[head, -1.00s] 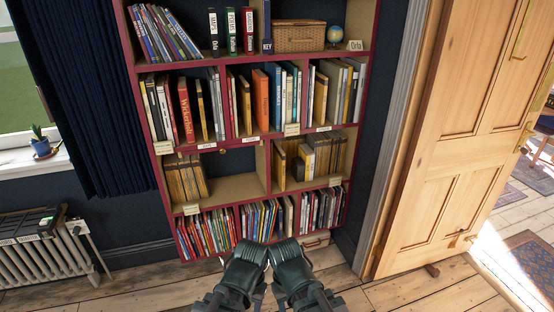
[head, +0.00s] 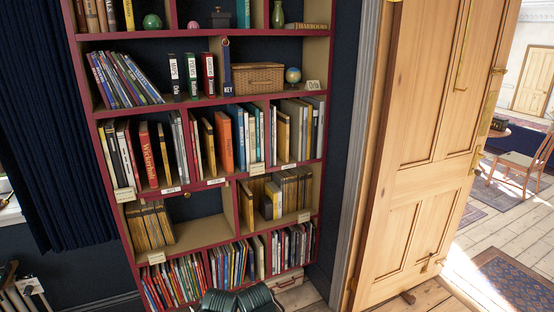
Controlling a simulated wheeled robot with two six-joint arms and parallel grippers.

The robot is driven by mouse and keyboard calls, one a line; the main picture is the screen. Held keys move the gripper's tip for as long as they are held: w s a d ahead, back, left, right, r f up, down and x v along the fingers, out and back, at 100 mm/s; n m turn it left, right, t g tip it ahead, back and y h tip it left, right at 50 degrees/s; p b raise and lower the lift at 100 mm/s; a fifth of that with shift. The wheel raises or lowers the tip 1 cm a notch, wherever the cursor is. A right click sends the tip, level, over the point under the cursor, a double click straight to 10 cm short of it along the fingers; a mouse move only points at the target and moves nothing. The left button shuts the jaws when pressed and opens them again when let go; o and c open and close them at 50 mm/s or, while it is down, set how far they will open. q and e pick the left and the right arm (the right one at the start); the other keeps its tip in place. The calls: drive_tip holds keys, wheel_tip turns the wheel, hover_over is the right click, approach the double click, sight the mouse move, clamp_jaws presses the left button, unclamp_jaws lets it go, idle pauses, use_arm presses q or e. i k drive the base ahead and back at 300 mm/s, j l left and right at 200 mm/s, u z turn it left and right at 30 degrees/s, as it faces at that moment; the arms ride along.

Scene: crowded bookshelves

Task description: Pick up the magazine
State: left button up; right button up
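No single item can be told for certain as the magazine. Thin, colourful, magazine-like volumes (head: 122,80) lean on the left of an upper shelf. More thin coloured spines (head: 176,281) stand packed on the bottom shelf, partly cut off by the lower frame edge. All are in the red-edged bookshelf (head: 236,177) ahead. Only the tops of my two dark green arms show at the bottom centre, in front of the bottom shelf and apart from the volumes. My gripper fingers are out of view.
Box files (head: 191,75), a wicker basket (head: 258,78) and a small globe (head: 293,75) share the upper shelf. A lower left compartment has bare space (head: 200,230). A wooden door (head: 420,150) stands right of the shelf; a dark curtain (head: 40,130) hangs left.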

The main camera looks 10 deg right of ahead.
sight(282, 120)
drive_tip(key=i+l+z, duration=0.1)
drive_tip(key=z, duration=0.3)
drive_tip(key=i+z, duration=0.5)
drive_tip(key=i, duration=0.4)
drive_tip(key=i+j+z, duration=0.15)
drive_tip(key=i, duration=0.4)
drive_tip(key=i+j+z, duration=0.1)
drive_tip(key=i, duration=0.4)
drive_tip(key=j, duration=0.1)
